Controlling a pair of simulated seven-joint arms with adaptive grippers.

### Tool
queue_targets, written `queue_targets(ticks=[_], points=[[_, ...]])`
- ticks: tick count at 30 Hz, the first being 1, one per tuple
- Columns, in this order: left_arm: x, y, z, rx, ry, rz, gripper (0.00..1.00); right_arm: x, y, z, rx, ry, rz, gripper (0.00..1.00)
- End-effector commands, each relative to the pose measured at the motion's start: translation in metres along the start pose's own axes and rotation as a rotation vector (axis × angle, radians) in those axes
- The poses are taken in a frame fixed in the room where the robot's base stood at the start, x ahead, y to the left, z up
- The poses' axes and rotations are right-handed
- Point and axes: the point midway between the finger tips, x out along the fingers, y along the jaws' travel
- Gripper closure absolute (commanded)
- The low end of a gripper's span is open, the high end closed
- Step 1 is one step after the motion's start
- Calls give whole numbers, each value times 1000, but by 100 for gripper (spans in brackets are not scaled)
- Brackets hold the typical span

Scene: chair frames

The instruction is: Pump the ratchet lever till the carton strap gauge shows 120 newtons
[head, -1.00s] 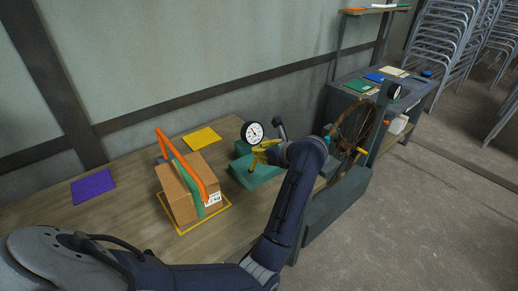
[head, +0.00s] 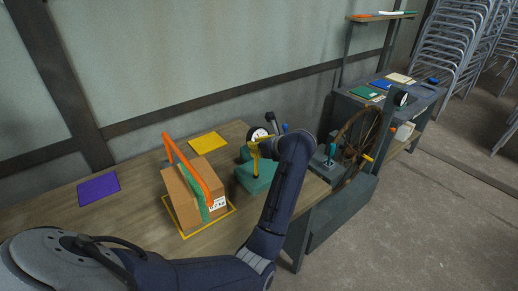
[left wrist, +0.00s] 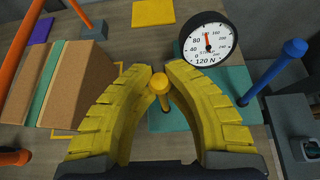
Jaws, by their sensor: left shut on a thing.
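The dial gauge (left wrist: 208,45) stands on a green ratchet base (head: 258,180). In the left wrist view its needle points nearly straight up, between the 80 and 160 marks, and "120 N" is printed low on the face. My left gripper (left wrist: 161,72) has yellow fingers closed around the yellow-knobbed lever (left wrist: 160,84). In the head view the gripper (head: 262,148) partly hides the gauge (head: 257,134); the lever (head: 256,168) stands about upright. The brown carton (head: 182,200) with its green strap (head: 194,187) sits left of the base inside a yellow outline. My right gripper is not in view.
An orange arched bar (head: 188,165) rises over the carton. Purple (head: 98,187) and yellow (head: 208,143) sheets lie on the bench. A spoked wheel (head: 357,137) and side bench (head: 385,97) stand to the right. Stacked chairs (head: 465,45) are behind; open floor lies at lower right.

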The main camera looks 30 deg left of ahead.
Motion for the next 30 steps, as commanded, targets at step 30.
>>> queue_targets(ticks=[30], points=[[22,0,18,-4,-13,-1,86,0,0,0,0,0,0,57]])
